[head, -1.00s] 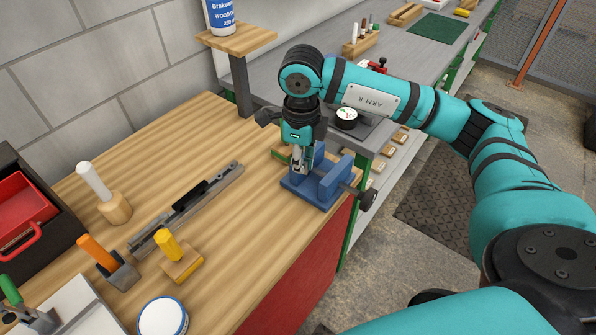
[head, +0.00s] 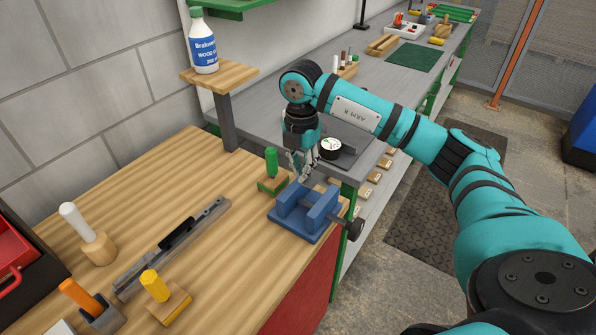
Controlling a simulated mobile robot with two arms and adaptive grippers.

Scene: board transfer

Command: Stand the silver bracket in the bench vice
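The blue bench vice (head: 322,210) stands at the bench's right front corner, its two jaws apart with a gap between them. My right gripper (head: 304,174) points down just above and behind the vice, clear of its jaws. Its grey fingers are small and partly overlap, so whether they hold anything is unclear. I cannot pick out a silver bracket for certain, in the vice or at the fingers. A grey metal piece with an orange handle (head: 82,297) lies at the lower left. My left gripper is out of view.
A green-handled block (head: 272,172) stands close left of the vice. A grey rail (head: 205,216), a yellow-handled block (head: 158,290) and a white-handled wooden piece (head: 88,236) are further left. A raised shelf (head: 235,76) holds a bottle (head: 204,42). Bare bench lies in front of the vice.

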